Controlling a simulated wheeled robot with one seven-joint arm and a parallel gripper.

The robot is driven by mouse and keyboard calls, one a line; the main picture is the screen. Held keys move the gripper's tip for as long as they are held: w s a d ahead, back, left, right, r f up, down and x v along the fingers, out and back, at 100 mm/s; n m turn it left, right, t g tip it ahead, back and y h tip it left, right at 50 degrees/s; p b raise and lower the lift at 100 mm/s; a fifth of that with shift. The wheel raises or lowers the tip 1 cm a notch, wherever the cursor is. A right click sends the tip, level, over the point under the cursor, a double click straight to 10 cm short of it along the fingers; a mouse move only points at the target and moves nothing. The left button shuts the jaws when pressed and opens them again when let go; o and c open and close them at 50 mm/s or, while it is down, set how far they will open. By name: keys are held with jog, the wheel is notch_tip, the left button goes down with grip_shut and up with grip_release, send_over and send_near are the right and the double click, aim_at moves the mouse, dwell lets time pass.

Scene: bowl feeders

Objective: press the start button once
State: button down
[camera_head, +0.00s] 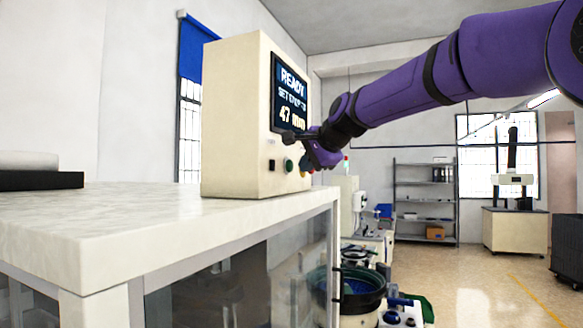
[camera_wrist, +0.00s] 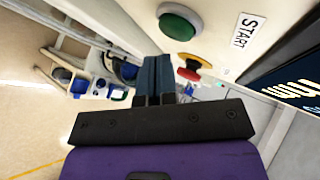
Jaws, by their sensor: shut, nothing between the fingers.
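A cream control box (camera_head: 232,120) stands on the white-topped table, with a lit screen (camera_head: 290,94) reading READY. A round green button (camera_head: 289,166) is low on its front. In the wrist view the green button (camera_wrist: 180,22) is at the top, beside a START label (camera_wrist: 247,30). My gripper (camera_wrist: 157,60) is shut and empty, its dark fingertips just below the green button in that view. I cannot tell the exact gap; no contact is visible. In the head view my purple hand is at the panel's lower right, and the fingertips are hard to make out.
A red mushroom button on a yellow base (camera_wrist: 192,68) is close to the right of my fingers in the wrist view. A black switch (camera_head: 271,165) is left of the green button. The table (camera_head: 150,215) is mostly clear. A bowl feeder (camera_head: 355,290) stands beyond it.

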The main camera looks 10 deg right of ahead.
jog(key=shift+a, duration=0.1)
jog(key=shift+w+a, duration=0.25)
